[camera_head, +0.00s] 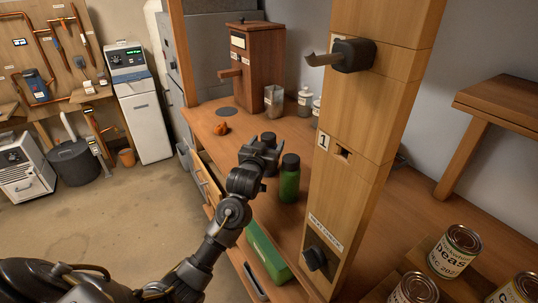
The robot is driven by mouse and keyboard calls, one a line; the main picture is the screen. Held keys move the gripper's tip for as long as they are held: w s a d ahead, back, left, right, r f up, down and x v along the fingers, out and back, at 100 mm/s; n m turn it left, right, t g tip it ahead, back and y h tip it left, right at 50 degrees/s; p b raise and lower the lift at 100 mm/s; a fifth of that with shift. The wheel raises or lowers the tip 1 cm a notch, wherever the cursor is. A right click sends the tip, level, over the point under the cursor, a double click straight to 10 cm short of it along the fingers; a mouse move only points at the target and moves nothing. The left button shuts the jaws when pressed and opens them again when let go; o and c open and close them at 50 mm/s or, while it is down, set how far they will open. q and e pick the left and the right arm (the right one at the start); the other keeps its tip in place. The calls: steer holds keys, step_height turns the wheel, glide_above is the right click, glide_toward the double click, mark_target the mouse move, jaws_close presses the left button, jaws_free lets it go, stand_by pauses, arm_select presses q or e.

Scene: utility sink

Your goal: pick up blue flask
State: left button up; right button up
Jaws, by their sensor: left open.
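My left gripper (266,152) is open over the wooden counter, seen from behind, just left of a green flask. The green flask (289,183) stands upright with a dark cap. A dark round cap (268,138) shows just beyond my gripper. The body under that cap is mostly hidden by the gripper, so I cannot tell its colour or whether it is between the fingers. No clearly blue flask shows. My right gripper is not in view.
A wooden post (361,150) with a knob and label stands right of the green flask. A green box (266,252) lies at lower centre. Cans (455,252) stand at lower right. A wooden dispenser (257,55), jars (304,101) and a small orange object (221,129) are farther back.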

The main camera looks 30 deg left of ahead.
arm_select(q)
steer(key=shift+a+r, duration=0.15)
steer(key=w, duration=0.1)
steer(key=w+p, duration=0.1)
steer(key=w, duration=0.1)
steer(key=w+a+p, duration=0.1)
steer(key=w, duration=0.1)
steer(key=shift+f, duration=0.4)
steer(key=shift+s, duration=0.1)
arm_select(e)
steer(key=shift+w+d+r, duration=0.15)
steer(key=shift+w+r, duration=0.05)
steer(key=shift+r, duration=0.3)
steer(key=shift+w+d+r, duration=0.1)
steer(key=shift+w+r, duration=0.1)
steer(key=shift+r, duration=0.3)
